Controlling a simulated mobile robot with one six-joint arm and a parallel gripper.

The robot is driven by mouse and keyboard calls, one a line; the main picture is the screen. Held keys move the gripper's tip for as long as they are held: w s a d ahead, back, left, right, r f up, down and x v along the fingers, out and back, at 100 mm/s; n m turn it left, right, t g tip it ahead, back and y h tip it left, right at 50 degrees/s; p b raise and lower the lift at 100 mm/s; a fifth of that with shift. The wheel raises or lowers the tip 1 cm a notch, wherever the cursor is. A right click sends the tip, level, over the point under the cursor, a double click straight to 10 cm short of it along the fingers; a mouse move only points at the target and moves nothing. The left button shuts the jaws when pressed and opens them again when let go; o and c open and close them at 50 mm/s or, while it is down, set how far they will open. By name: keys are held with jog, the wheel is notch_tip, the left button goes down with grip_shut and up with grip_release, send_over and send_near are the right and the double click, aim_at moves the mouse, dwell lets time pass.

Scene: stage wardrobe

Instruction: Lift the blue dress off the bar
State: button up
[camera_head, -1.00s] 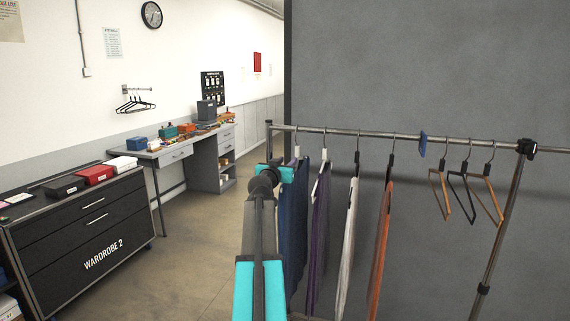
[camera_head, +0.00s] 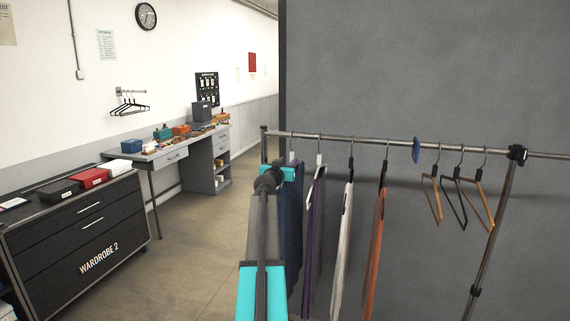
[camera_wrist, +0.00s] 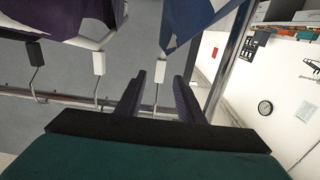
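The blue dress (camera_head: 291,215) hangs at the left end of the metal bar (camera_head: 345,138), partly hidden behind my arm. In the wrist view, which is upside down, the blue dress (camera_wrist: 190,22) is at the top, with a white hanger neck (camera_wrist: 160,68) and thin hook beside it. My gripper (camera_wrist: 163,85) is open. Its two dark fingers appear on either side of that hanger neck, with gaps showing; I cannot tell the depth between them. In the head view my gripper (camera_head: 280,173) overlaps the dress's upper left edge.
Purple (camera_head: 314,235), white (camera_head: 342,245) and orange (camera_head: 375,245) garments hang close to the right. A blue divider (camera_head: 416,150) and empty hangers (camera_head: 459,200) follow. A dark drawer cabinet (camera_head: 75,240) and desk (camera_head: 170,155) stand left, with open floor between them and the rack.

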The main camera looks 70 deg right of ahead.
aim_at(291, 158)
jog(key=shift+d+f+b, duration=0.1)
jog(key=shift+d+b, duration=0.3)
jog(key=shift+d, duration=0.1)
jog(key=shift+w+d+b, duration=0.2)
jog(key=shift+d+b, duration=1.4)
jog(key=shift+d, duration=1.25)
grip_shut()
jog(key=shift+r, duration=1.85)
jog(key=shift+a, duration=0.2)
jog(key=shift+s+a+b, duration=0.2)
jog(key=shift+a+b, duration=1.3)
jog(key=shift+a, duration=2.3)
jog(key=shift+a, duration=0.1)
